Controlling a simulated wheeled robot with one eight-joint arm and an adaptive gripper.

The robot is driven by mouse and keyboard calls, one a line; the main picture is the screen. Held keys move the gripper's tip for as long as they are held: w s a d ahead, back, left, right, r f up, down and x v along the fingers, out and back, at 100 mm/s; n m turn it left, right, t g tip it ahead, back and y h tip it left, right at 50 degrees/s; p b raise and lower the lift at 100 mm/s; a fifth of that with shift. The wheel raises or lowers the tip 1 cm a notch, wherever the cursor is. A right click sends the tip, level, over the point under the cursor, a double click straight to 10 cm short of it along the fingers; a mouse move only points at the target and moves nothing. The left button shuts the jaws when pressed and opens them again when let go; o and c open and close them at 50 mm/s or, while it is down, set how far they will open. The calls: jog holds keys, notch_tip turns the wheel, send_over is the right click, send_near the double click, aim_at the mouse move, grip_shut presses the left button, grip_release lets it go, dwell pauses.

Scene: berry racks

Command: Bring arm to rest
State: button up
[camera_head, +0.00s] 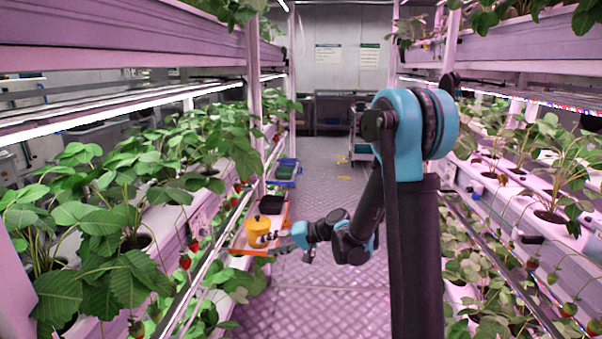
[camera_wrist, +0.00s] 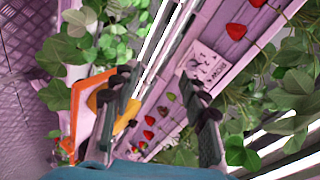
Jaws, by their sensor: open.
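My gripper (camera_head: 272,241) is at the end of my arm, over the aisle beside the left rack in the head view. In the wrist view my gripper (camera_wrist: 160,95) has its two dark fingers wide apart, with nothing held between them. A yellow pot (camera_head: 257,230) stands on an orange-edged tray (camera_head: 246,252) close to the gripper tip. In the wrist view the yellow pot (camera_wrist: 101,98) is partly hidden behind the left finger. Whether the gripper touches the pot cannot be told. My arm is bent, its forearm reaching left.
Plant racks line both sides, with strawberries (camera_head: 185,261) along the left gutter (camera_head: 190,275). A dark container (camera_head: 271,204) stands behind the yellow pot. Farther back are a blue crate (camera_head: 285,172) and a cart (camera_head: 361,150). The aisle floor (camera_head: 318,308) is clear in the middle.

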jog(key=s+d+f+h, duration=0.2)
jog(key=s+d+h, duration=0.2)
jog(key=s+d, duration=0.3)
jog(key=s+d+f+t+h, duration=0.1)
jog(key=s+d+h, duration=0.3)
jog(key=d, duration=0.9)
jog(key=s+d+f+m+h, duration=0.1)
jog(key=s+d+f+h, duration=0.2)
jog(key=s+d, duration=0.7)
jog(key=shift+s+f+t+h, duration=0.25)
jog(key=shift+s+h, duration=0.2)
jog(key=shift+h, duration=0.35)
jog(key=shift+c, duration=0.3)
